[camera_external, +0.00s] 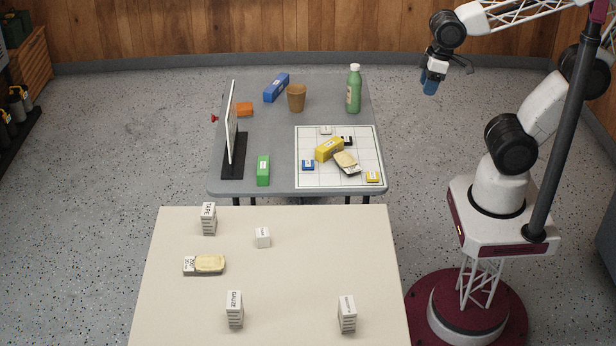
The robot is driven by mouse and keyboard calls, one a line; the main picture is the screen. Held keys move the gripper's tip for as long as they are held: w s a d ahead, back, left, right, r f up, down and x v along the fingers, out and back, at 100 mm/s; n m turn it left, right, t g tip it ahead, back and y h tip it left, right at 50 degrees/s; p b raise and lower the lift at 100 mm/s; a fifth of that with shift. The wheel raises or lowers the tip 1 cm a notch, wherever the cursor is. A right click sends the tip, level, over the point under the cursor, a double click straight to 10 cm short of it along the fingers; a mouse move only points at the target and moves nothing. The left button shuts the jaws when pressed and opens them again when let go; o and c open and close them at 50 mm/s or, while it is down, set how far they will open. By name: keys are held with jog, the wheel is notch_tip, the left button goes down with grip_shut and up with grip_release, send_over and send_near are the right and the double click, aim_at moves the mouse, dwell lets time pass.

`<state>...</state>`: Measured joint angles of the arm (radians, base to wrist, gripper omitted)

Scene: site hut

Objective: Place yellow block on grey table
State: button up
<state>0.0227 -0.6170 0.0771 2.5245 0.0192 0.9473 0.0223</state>
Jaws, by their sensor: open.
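A yellow block (328,149) with a white label lies on a white gridded board (310,178) on the grey table (270,141). It lies aslant and touches or nearly touches a sardine-tin-like item (347,162) beside it. A smaller, flat yellow piece (373,177) is at the board's front right corner. My gripper (431,86) is open, high up to the right of the grey table, well away from the yellow block. Its fingertips look blue; the gap between them is too small to make out.
A green block (263,170) and an upright panel (232,125) are at left. A cream table (310,285) with small boxes is nearer.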

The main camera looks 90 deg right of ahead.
jog(key=w+d+f+m+g+y, duration=0.2)
jog(key=w+f+m+y, duration=0.2)
jog(key=w+f+m, duration=0.25)
jog(key=m+t+y, duration=0.5)
jog(key=m+t, duration=0.4)
jog(key=m, duration=1.1)
send_near(333, 142)
jog(key=shift+x, duration=1.05)
jog(key=shift+w+d+f, duration=0.1)
jog(key=shift+d, duration=0.05)
jog(key=shift+x, duration=1.25)
jog(key=shift+w, duration=0.1)
jog(key=shift+x, duration=2.6)
